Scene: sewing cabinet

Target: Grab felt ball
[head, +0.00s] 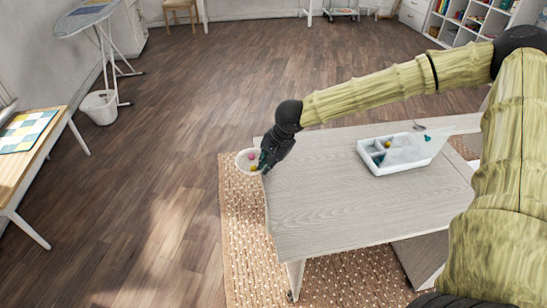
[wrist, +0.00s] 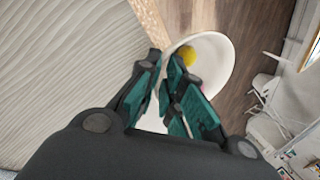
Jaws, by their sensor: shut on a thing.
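A small white bowl (head: 240,160) is just beyond the left end of the grey table. It holds a pink felt ball (head: 252,156) and a yellow felt ball (head: 253,168). My gripper (head: 265,168) is at the bowl's right side and appears shut on its rim. In the wrist view my dark green fingers (wrist: 167,62) meet the near side of the bowl (wrist: 222,65), close together. The yellow ball (wrist: 190,56) lies inside, past the fingertips. The exact contact is partly hidden by the fingers.
A white divided tray (head: 400,165) on the grey table (head: 330,205) holds a yellow ball and teal pieces. The middle of the tabletop is clear. A woven rug (head: 240,250) lies below. A wooden table (head: 20,160) and a white basket (head: 99,107) stand at the left.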

